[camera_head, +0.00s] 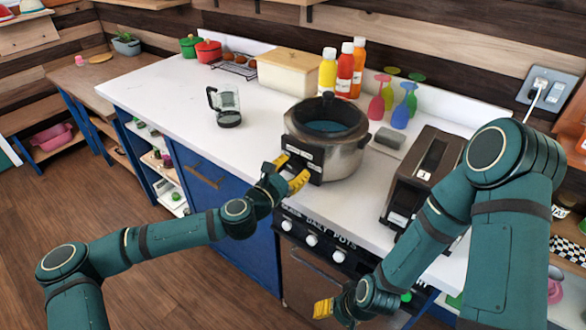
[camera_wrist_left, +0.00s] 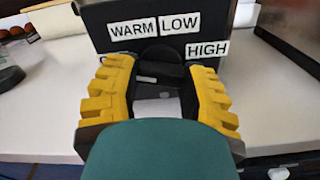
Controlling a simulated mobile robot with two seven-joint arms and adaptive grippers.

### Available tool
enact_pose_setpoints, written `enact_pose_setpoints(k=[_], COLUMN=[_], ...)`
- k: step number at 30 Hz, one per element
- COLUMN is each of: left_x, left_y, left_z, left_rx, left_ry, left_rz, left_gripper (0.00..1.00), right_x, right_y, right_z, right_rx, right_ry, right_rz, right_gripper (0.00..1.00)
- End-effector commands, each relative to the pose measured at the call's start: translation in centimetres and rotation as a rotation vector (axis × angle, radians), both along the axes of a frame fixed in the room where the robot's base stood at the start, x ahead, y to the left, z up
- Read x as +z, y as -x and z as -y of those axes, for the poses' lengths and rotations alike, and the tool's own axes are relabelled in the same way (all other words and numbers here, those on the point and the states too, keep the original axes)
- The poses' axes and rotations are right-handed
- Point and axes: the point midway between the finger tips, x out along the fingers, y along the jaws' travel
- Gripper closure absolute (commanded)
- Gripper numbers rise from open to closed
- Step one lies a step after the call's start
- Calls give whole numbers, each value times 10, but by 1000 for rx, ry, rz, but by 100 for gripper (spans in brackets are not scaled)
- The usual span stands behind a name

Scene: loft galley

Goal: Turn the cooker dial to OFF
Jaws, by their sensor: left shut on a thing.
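The cooker (camera_head: 346,160) is a round silver pot with a dark rim, standing on the white counter. Its black control panel (camera_wrist_left: 98,22) carries white labels reading WARM, LOW and HIGH in the left wrist view. No OFF label is visible there. My left gripper (camera_head: 290,171) is at the panel, its yellow fingers on either side of the dark dial (camera_wrist_left: 160,72), below the labels. It is shut on the dial, which is partly hidden, so its pointing direction is unclear. My right gripper (camera_head: 335,308) hangs low by the counter's front, away from the cooker; its opening is unclear.
A glass jug (camera_head: 226,105) stands left of the cooker. A brown toaster (camera_head: 425,172) stands to the right. Bottles (camera_head: 344,70) and coloured glasses (camera_head: 401,110) are behind. An oven front with white knobs (camera_head: 312,240) lies below. The counter left of the jug is clear.

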Motion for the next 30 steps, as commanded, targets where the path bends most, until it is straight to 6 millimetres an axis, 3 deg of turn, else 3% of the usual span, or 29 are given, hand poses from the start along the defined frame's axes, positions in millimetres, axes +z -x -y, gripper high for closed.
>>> enact_pose_setpoints(k=[16,17,19,30], left_x=[2,2,1,0], left_y=[0,0,0,2], left_z=[0,0,0,-2], left_rx=[1,1,1,1], left_ry=[22,22,22,21], left_rz=[-13,-13,-13,-15], left_gripper=[93,51,26,24], right_x=[0,0,0,0], right_y=[0,0,0,0], right_z=[0,0,0,0], right_rx=[0,0,0,0], right_ry=[0,0,0,0], right_rz=[0,-1,0,0], right_gripper=[44,44,44,44])
